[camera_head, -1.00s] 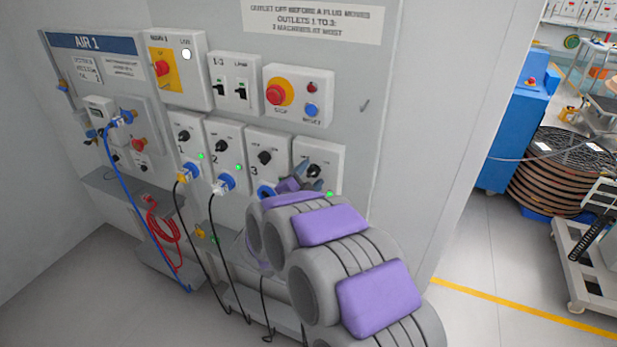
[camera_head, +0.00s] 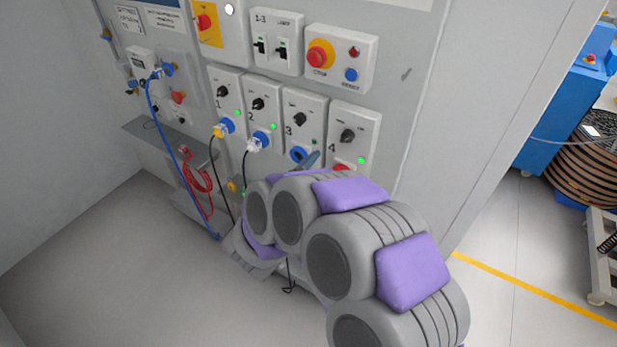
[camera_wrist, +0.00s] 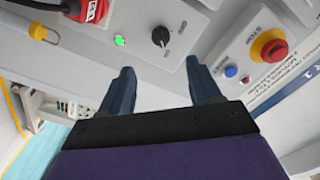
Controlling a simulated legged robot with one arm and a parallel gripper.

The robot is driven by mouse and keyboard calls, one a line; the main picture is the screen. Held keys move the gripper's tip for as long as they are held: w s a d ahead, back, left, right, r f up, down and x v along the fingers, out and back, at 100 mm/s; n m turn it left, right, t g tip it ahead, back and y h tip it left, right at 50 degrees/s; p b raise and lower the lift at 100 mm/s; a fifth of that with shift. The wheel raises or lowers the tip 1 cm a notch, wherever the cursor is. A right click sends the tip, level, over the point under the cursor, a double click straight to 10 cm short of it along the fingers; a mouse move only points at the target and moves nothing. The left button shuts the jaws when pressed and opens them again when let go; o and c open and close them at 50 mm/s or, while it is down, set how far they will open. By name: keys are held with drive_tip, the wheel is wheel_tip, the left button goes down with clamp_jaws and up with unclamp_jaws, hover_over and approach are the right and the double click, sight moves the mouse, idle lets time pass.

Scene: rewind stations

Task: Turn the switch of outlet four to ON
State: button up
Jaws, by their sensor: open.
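Outlet four (camera_head: 370,125) is the rightmost box in the lower row on the grey panel. Its black rotary switch (camera_head: 347,135) is uncovered, and its green lamp (camera_head: 361,160) is lit. I cannot read the switch pointer surely. The red socket (camera_head: 341,168) below is partly hidden by my arm. My gripper (camera_wrist: 160,68) is open and empty. In the wrist view the switch (camera_wrist: 160,36) shows ahead, between the finger lines and apart from both tips.
Outlets one (camera_head: 226,88), two (camera_head: 262,105) and three (camera_head: 304,112) stand to the left; plugs with cables sit in one and two. A stop button box (camera_head: 340,58) is above.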

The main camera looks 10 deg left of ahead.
drive_tip(key=v, duration=0.4)
drive_tip(key=shift+s+a+p, duration=0.1)
drive_tip(key=shift+s+p, duration=0.2)
drive_tip(key=shift+w, duration=0.1)
drive_tip(key=w+a+r+n+g+y, duration=0.3)
drive_tip(key=a+n+y, duration=0.1)
drive_tip(key=y, duration=0.4)
drive_tip(key=s+d+r+n+g+y, duration=0.2)
drive_tip(key=s+r+n+g+y, duration=0.1)
drive_tip(key=s+n+g+y, duration=0.15)
drive_tip(key=s+d+f+n+g+h, duration=0.3)
drive_tip(key=s+d+n+g, duration=0.3)
drive_tip(key=s+d, duration=0.9)
drive_tip(key=shift+s+f+g, duration=0.35)
drive_tip(key=shift+s+f, duration=0.05)
drive_tip(key=shift+s, duration=0.65)
drive_tip(key=s+d+g+h, duration=0.1)
drive_tip(key=s+d, duration=0.3)
drive_tip(key=s, duration=0.1)
drive_tip(key=s+d+g+h, duration=0.1)
drive_tip(key=s+d+g, duration=0.1)
drive_tip(key=s+d, duration=0.2)
drive_tip(key=s+d+g+h, duration=0.1)
drive_tip(key=s+d, duration=0.3)
drive_tip(key=s, duration=0.2)
drive_tip(key=shift+s+d+f+g, duration=0.1)
drive_tip(key=shift+d+g, duration=0.05)
drive_tip(key=shift+g, duration=0.15)
drive_tip(key=shift+c, duration=0.3)
